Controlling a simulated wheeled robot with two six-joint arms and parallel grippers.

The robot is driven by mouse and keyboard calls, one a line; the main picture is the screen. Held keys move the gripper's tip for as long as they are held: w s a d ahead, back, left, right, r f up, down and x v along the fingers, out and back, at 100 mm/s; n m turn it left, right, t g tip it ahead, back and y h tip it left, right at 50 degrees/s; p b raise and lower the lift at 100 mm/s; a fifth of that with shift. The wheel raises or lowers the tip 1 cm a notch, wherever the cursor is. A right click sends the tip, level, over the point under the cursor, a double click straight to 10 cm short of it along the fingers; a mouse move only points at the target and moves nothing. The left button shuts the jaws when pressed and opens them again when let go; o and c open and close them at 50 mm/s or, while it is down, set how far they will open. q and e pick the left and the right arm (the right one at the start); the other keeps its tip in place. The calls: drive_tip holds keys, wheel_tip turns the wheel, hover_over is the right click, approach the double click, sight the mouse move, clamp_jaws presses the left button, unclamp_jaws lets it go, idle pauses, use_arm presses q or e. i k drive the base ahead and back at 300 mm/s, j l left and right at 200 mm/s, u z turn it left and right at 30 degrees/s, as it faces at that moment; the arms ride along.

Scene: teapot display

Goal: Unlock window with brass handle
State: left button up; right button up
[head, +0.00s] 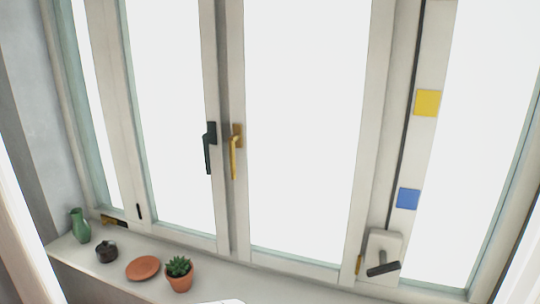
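The brass handle (236,152) is on the window frame near the middle of the head view. Its lever hangs down from a brass plate. A dark handle (209,148) sits just left of it on the neighbouring sash, its lever also pointing down. The window sashes look closed. Neither of my grippers shows in the head view. White shapes at the lower left and lower right edges may be parts of my arms.
On the sill (215,289) stand a green vase (79,226), a dark pot (106,251), a terracotta saucer (143,268) and a potted succulent (179,273). A white plate with a black lever (383,268) is at the lower right. Yellow (428,103) and blue (408,198) squares are above it.

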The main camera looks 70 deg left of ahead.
sight(235, 137)
drive_tip(key=u, duration=2.45)
